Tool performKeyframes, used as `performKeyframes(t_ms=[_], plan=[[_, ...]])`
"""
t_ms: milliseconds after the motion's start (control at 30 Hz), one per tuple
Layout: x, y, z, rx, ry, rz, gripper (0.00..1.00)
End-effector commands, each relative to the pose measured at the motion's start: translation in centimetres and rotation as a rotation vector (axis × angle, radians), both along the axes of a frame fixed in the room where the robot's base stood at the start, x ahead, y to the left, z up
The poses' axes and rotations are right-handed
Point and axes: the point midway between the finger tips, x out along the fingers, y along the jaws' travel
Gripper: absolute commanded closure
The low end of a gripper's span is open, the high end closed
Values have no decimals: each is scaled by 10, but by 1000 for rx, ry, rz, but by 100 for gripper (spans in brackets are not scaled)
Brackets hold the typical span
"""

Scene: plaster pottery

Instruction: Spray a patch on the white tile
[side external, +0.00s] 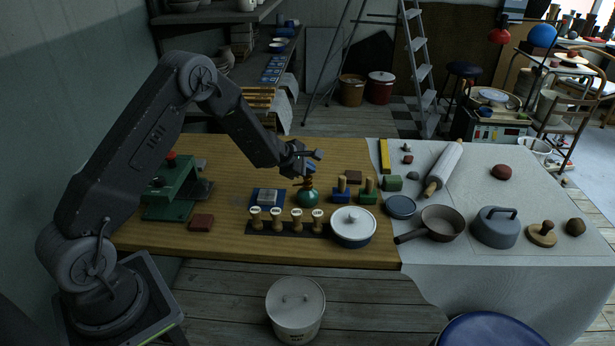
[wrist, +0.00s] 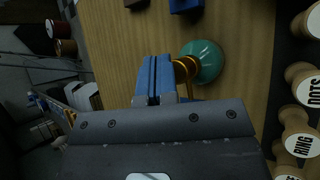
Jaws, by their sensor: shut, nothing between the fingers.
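A green round bottle (side external: 308,196) with a brass-coloured neck stands on the wooden table, and it also shows in the wrist view (wrist: 208,62). It looks like the sprayer. My gripper (side external: 316,160) is at the bottle's top in the side view. In the wrist view my blue fingers (wrist: 153,78) are shut together, empty, right beside the brass neck; I cannot tell whether they touch it. The tile is not in the wrist view.
Several wooden stamps (side external: 276,218) stand in a dark rack in front of the tile and bottle. A white lidded pot (side external: 353,226) is at front right. Small blocks (side external: 340,190) lie right of the bottle. A green press (side external: 170,190) stands at left.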

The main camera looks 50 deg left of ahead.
Motion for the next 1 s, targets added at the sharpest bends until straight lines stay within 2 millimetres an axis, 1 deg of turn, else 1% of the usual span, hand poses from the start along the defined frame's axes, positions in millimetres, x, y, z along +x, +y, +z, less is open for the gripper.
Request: performKeyframes(t_ms=[500, 800, 1000], plan=[[0, 0, 0, 0, 0, 0, 100], [0, 0, -9, 0, 0, 0, 100], [0, 0, -9, 0, 0, 0, 100]])
